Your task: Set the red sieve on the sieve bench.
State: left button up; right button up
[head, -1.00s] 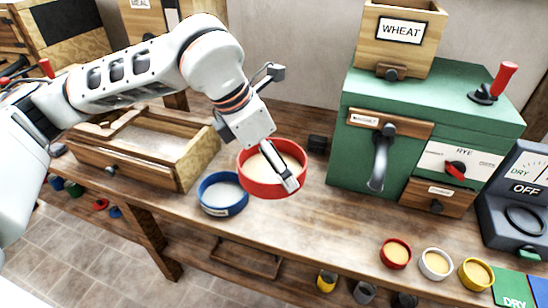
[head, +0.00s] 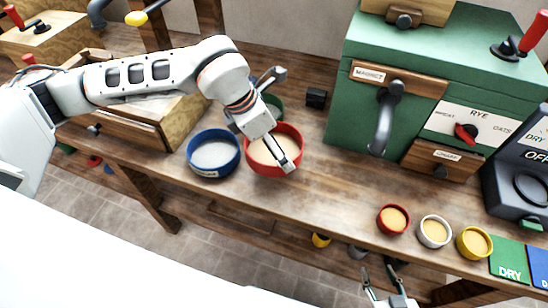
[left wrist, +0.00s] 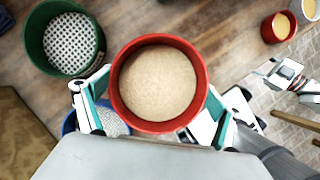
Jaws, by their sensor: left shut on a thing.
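The red sieve (head: 262,172), round and filled with tan meal, is level over the wooden bench (head: 330,195) in the head view. My left gripper (head: 280,152) is shut on it; in the left wrist view its fingers flank the red sieve (left wrist: 158,127). I cannot tell for sure whether its base touches the bench. A blue sieve (head: 212,172) stands just left of it. A green sieve (head: 275,103) is behind it, partly hidden by my left arm. My right gripper (head: 380,286) is at the bottom of the head view, open and empty.
A green mill (head: 350,110) stands to the right, with a black block (head: 316,98) beside it. Red (head: 393,220), white (head: 434,232) and yellow (head: 474,243) cups line the front right edge. Bare bench lies between the red sieve and the cups.

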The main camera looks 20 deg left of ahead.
aim_at(270, 155)
pick_arm(q)
jog(key=shift+f, duration=3.1)
jog(key=shift+f, duration=0.1)
jog(key=o, duration=1)
jog(key=shift+f, duration=0.1)
jog(key=shift+c, duration=0.2)
